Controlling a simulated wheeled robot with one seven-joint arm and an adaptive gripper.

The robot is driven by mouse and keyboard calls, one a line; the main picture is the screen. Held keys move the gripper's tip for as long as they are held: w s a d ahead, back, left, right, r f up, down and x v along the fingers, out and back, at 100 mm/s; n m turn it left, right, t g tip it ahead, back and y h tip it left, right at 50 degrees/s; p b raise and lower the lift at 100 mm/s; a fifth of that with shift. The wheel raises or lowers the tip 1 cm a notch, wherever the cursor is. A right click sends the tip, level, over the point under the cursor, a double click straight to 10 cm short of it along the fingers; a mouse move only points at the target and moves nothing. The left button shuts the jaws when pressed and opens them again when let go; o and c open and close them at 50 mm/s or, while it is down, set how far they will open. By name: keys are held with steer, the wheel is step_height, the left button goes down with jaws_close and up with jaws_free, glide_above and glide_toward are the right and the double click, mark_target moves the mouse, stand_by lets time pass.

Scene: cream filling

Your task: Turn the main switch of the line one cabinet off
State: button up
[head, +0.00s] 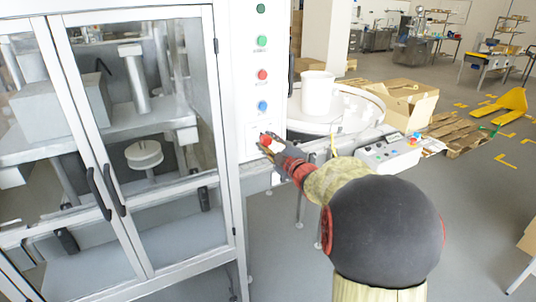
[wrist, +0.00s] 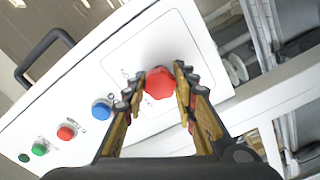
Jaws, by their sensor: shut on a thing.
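The main switch is a red lobed knob (wrist: 159,83) on a white plate low on the cabinet's white panel (head: 246,60). The red knob also shows in the head view (head: 265,141), partly behind my fingers. My gripper (wrist: 161,85) has one finger on each side of the knob and is shut on it. In the head view my gripper (head: 268,147) reaches the panel from the right. Small markings sit beside the knob, too small to read, so I cannot tell its setting.
Above the knob on the panel are a blue button (head: 263,106), a red button (head: 263,75) and green buttons (head: 262,41). Glass doors (head: 145,130) with dark handles stand left. A round table with a white bucket (head: 317,93) and a control box (head: 390,152) are right.

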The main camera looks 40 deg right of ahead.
steer(key=shift+f+n+b, duration=0.1)
steer(key=shift+n+b, duration=1.4)
steer(key=shift+b, duration=0.25)
steer(key=o, duration=1.2)
steer(key=v, duration=1.2)
